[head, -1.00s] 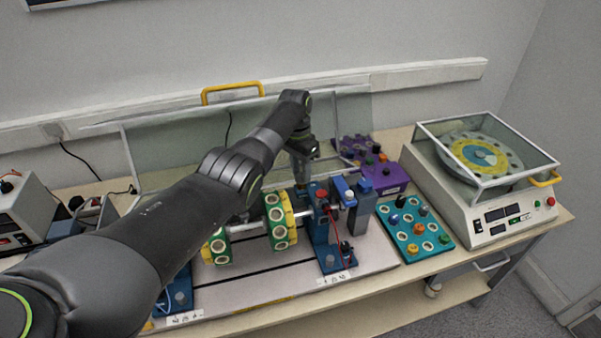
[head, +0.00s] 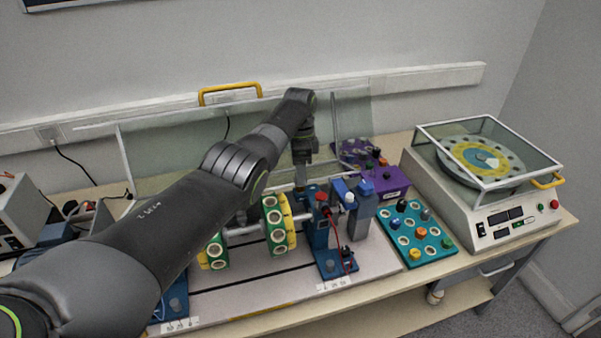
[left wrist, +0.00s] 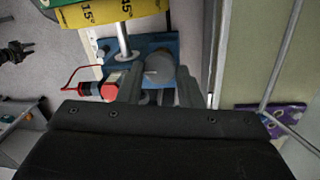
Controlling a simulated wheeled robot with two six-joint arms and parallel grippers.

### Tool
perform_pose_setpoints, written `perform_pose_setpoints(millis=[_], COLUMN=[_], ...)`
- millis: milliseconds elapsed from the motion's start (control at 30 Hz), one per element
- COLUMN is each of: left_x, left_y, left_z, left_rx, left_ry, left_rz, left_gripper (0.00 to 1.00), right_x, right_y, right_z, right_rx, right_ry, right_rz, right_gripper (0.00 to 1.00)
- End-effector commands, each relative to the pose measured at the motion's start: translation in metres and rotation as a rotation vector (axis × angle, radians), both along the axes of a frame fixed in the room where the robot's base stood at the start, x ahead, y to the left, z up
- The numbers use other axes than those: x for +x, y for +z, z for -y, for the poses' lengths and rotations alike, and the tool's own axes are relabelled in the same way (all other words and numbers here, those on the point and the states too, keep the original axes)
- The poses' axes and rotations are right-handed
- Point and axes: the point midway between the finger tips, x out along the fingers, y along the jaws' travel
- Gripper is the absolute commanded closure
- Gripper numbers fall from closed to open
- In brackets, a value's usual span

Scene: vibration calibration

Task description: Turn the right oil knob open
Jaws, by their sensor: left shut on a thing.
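The right oil knob (left wrist: 158,68), a grey round cap, sits on top of the blue right bearing support (head: 317,230) at the right end of the shaft. My left gripper (head: 300,182) points straight down over this support in the head view. In the left wrist view its two fingers (left wrist: 159,92) stand on either side of the knob and are shut on it. The knob is mostly hidden by the fingers in the head view.
A red sensor (left wrist: 97,90) with a cable sits close beside the fingers. Green and yellow rotor discs (head: 275,224) are left of the support. A clear guard (head: 185,155) stands behind. A teal tray (head: 430,252) and a balance machine (head: 480,205) are to the right.

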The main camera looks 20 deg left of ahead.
Motion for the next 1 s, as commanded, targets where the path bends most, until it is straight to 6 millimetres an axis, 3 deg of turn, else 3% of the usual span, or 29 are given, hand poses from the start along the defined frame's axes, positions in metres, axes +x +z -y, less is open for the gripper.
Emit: perform_pose_setpoints(millis=[433, 467, 600, 1000], left_x=[0.0017, 0.0017, 0.0013, 0.0004], left_y=[0.0032, 0.0031, 0.0024, 0.0072], left_z=[0.0002, 0.0001, 0.0001, 0.0009], left_rx=[0.000, 0.001, 0.000, 0.000], left_ry=[-0.012, -0.012, -0.011, -0.009], left_rz=[0.006, 0.007, 0.005, 0.002], left_gripper=[0.90, 0.65, 0.47, 0.46], right_x=[-0.0002, -0.0002, -0.0002, -0.0003], right_y=[0.0000, 0.0000, 0.0000, 0.0060], right_z=[0.0001, 0.0001, 0.0001, 0.0002], right_rx=[0.000, 0.000, 0.000, 0.000], right_ry=[0.000, 0.000, 0.000, 0.000], right_rz=[0.000, 0.000, 0.000, 0.000], right_gripper=[0.64, 0.64, 0.64, 0.64])
